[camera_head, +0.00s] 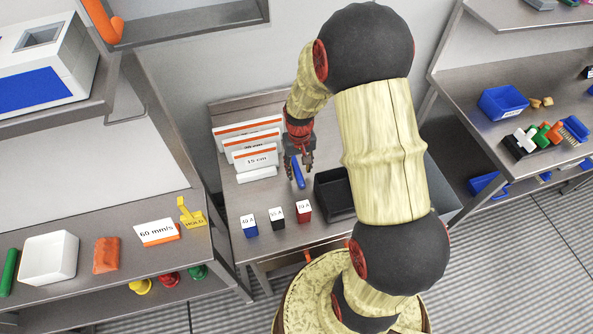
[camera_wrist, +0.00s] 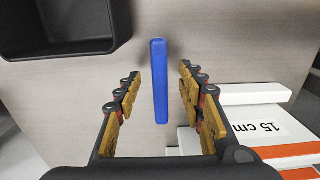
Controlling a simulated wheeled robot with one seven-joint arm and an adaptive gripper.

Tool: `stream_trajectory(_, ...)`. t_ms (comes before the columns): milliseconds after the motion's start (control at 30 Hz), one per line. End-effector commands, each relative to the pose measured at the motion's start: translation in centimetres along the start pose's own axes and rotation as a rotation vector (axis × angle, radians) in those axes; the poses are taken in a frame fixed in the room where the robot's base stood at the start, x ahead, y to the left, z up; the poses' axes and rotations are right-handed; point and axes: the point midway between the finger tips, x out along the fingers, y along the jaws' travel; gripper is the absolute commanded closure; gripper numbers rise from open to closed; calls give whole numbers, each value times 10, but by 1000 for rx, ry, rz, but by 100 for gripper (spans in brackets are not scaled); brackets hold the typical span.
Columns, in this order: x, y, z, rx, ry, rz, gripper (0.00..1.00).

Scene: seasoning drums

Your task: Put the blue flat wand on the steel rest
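The blue flat wand (camera_head: 299,175) is on the steel table at the centre of the head view, left of a black tray. In the wrist view the wand (camera_wrist: 159,85) runs lengthwise between the fingers, with visible gaps on both sides. My gripper (camera_head: 298,165) points down over the wand in the head view. The gripper (camera_wrist: 159,72) is open, and neither finger touches the wand. Whether the fingertips are down at the wand's height, I cannot tell. I cannot pick out a separate steel rest in either view.
The black tray (camera_head: 335,200) stands close right of the wand. White signs (camera_head: 258,160), one marked 15 cm, stand behind left. Blue (camera_head: 250,226), black (camera_head: 277,218) and red (camera_head: 304,211) labelled blocks line the front. Side shelves (camera_head: 95,285) flank the table.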

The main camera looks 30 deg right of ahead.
Motion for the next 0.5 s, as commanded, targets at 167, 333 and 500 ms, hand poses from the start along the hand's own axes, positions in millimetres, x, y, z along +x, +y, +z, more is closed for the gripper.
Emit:
stream_trajectory(167,26,0,0,0,-2,0,61)
stream_trajectory(333,28,0,0,0,0,0,61)
stream_trajectory(500,27,0,0,0,0,0,66)
